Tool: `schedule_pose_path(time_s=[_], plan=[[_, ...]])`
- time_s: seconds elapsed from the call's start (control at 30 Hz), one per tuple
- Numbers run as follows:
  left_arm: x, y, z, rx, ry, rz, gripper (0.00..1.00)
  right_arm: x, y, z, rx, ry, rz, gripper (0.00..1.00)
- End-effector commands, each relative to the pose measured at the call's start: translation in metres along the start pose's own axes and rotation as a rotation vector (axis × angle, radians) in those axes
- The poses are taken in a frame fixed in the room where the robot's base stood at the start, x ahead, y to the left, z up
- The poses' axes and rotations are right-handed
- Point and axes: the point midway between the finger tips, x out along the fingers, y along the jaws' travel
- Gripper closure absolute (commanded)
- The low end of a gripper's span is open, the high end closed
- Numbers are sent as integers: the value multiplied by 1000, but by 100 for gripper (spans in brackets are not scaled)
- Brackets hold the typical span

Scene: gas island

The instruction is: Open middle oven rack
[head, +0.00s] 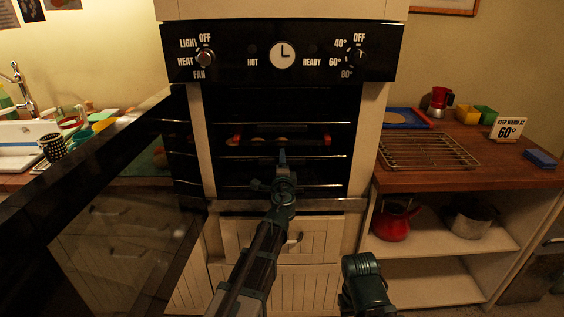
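The oven (208,150) stands open in the middle of the head view, with its dark glass door swung out to the left. Several wire racks cross the dark cavity. The middle rack (325,157) sits inside, and its front bar shows as a bright line. A tray with red ends (327,139) and several small pale items lies just above that bar. My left gripper (282,157) is at the middle of the rack's front bar and hides part of it. Its fingers are too small and dark to read, and contact is unclear. Of my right arm, only a dark link shows at lower right; its gripper is not visible.
The open door (125,215) fills the left side. A red kettle (392,222) and pot (470,217) stand below.

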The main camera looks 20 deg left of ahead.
Motion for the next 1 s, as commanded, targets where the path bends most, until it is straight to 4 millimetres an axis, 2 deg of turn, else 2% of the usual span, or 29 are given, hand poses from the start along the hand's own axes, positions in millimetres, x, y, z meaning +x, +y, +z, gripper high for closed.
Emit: schedule_pose_path(time_s=[0.07, 0.33, 0.67, 0.7, 1.0], plan=[[7, 0, 0, 0, 0, 0, 38, 0, 0, 0, 0, 0, 0, 50], [7, 0, 0, 0, 0, 0, 38, 0, 0, 0, 0, 0, 0, 50], [7, 0, 0, -1, 0, 0, 97, 0, 0, 0, 0, 0, 0, 50], [7, 0, 0, -1, 0, 0, 100, 0, 0, 0, 0, 0, 0, 50], [7, 1, 0, -3, 0, 1, 100, 1, 0, 0, 0, 0, 0, 50]])
